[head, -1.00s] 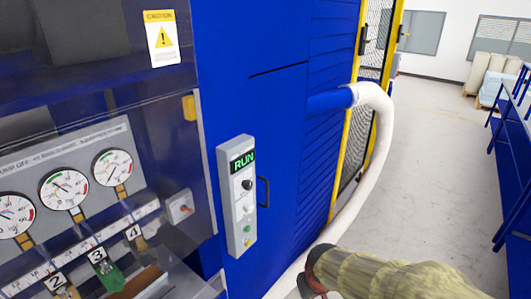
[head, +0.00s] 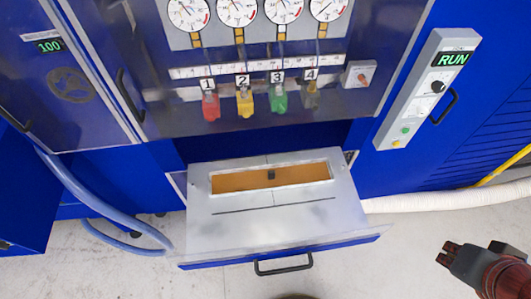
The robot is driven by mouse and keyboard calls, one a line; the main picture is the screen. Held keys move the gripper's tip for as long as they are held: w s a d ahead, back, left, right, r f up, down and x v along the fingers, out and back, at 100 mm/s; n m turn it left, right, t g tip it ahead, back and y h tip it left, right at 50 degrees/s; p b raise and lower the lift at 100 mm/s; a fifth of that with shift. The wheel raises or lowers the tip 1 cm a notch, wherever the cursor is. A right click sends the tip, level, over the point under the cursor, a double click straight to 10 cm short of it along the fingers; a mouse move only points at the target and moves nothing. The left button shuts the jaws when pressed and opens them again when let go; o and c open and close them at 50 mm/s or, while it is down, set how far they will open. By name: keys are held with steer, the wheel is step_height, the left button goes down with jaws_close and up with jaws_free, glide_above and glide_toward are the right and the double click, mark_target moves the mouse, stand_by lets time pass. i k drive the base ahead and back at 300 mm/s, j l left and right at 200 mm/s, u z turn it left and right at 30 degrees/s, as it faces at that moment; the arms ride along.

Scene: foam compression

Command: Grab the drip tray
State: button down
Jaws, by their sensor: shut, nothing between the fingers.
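A grey metal pull-out unit (head: 335,212) with a blue front edge and a black bar handle (head: 283,265) stands out from the blue machine, low in the middle of the head view. An amber-brown area with a small dark piece in its middle shows through a rectangular opening (head: 240,181) in its top. I cannot tell whether this unit or something inside it is the drip tray. My gripper (head: 447,253) is at the lower right, apart from the unit and to the right of its handle. Its dark fingers are shut and empty.
Red (head: 210,106), yellow (head: 245,103) and green (head: 279,101) valve handles sit below the gauges. A control box (head: 428,88) reads RUN. A white hose (head: 440,201) runs behind my gripper. Blue hoses (head: 80,195) hang at left. The floor in front is clear.

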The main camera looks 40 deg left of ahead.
mark_target(267, 178)
steer(key=u, duration=1.2)
